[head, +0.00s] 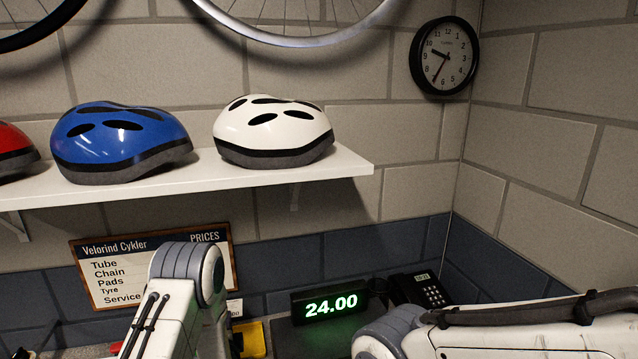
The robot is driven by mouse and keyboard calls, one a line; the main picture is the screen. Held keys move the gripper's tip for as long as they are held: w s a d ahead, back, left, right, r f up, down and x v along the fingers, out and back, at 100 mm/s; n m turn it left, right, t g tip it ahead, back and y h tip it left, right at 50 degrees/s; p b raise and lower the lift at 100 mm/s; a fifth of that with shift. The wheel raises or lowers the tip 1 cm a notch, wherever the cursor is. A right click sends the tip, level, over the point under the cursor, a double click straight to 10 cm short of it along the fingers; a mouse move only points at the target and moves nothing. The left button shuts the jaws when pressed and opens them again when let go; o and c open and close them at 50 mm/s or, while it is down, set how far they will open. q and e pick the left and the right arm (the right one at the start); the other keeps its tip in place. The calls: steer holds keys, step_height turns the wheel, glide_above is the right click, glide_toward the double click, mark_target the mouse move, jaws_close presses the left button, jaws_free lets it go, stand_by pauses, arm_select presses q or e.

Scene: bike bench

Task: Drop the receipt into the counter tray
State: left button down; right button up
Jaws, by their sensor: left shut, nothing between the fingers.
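I cannot make out the receipt or the counter tray in the head view; the counter is mostly cut off by the lower edge and covered by my arms. My left arm rises at the lower left and bends down toward the counter. Only a small dark part of my left gripper (237,344) shows at the lower edge, beside a yellow object (253,338). It is shut and empty, with its fingertips not clearly visible. My right arm crosses the lower right corner, and its gripper is out of the picture.
A lit display (331,304) reading 24.00 and a dark phone (420,291) stand at the back of the counter. A price board (155,262) is behind my left arm. Above is a white shelf (345,165) with a blue helmet (118,143), a white helmet (272,131) and part of a red one.

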arm_select(q)
step_height(320, 180, down, 4)
steer(key=shift+r+b, duration=0.1)
steer(key=shift+b, duration=0.85)
steer(key=c, duration=1.1)
jaws_free()
steer(key=shift+o, duration=0.2)
steer(key=shift+s, duration=0.15)
steer(key=b+v, duration=0.4)
steer(key=v, duration=0.6)
steer(key=shift+s, duration=0.15)
